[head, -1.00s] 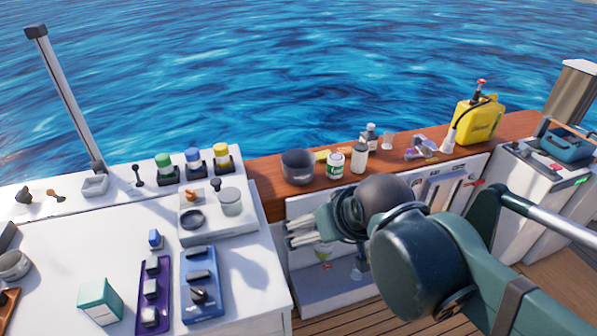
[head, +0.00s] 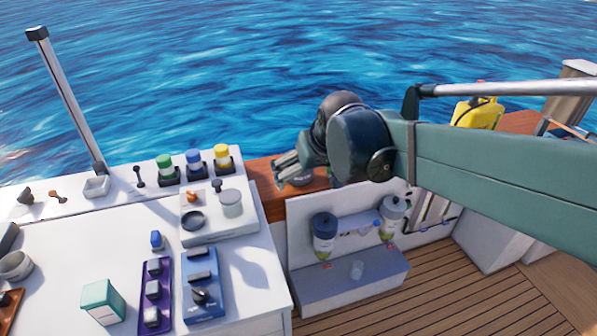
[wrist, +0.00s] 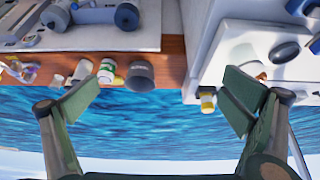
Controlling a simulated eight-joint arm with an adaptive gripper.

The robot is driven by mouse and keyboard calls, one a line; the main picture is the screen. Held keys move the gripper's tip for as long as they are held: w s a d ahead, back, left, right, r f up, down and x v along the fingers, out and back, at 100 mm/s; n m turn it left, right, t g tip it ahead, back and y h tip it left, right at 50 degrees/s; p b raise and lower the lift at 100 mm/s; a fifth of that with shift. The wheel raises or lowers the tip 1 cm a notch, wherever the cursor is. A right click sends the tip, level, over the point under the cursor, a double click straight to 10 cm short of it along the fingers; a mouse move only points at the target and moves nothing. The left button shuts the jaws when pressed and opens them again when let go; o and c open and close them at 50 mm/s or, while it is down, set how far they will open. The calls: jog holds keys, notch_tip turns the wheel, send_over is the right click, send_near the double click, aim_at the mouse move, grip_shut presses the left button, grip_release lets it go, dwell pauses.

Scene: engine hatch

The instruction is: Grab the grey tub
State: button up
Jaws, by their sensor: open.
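The dark grey tub (wrist: 139,76) stands on the brown wooden ledge, seen between my open fingers in the wrist view, left of centre. In the head view only a part of the tub (head: 300,180) shows below my gripper (head: 284,166), which covers the rest. My gripper is open and empty in the wrist view (wrist: 164,90), its two green fingers spread wide. It appears above the tub, apart from it.
A green-and-white can (wrist: 107,70) and a paler container (wrist: 82,72) stand beside the tub. A yellow canister (head: 478,113) is partly behind my arm.

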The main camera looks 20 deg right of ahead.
jog(key=w+d+f+p, duration=0.15)
jog(key=w+f, duration=0.25)
jog(key=w, duration=0.6)
jog(key=w+d+f+g, duration=0.1)
jog(key=w+d+f, duration=0.25)
jog(key=w, duration=0.65)
jog(key=w+d+f+p, duration=0.1)
jog(key=w+f, duration=0.4)
jog(key=w, duration=0.5)
jog(key=w+d+f, duration=0.3)
jog(key=w+f, duration=0.6)
jog(key=f, duration=0.2)
jog(key=shift+d+g+p, duration=0.3)
jog(key=shift+g, duration=0.1)
jog(key=shift+f, duration=0.15)
jog(key=shift+x, duration=1.25)
jog(key=shift+b+x, duration=0.9)
jog(key=shift+x, duration=1.65)
jog(key=shift+a, duration=0.1)
jog(key=shift+c, duration=0.5)
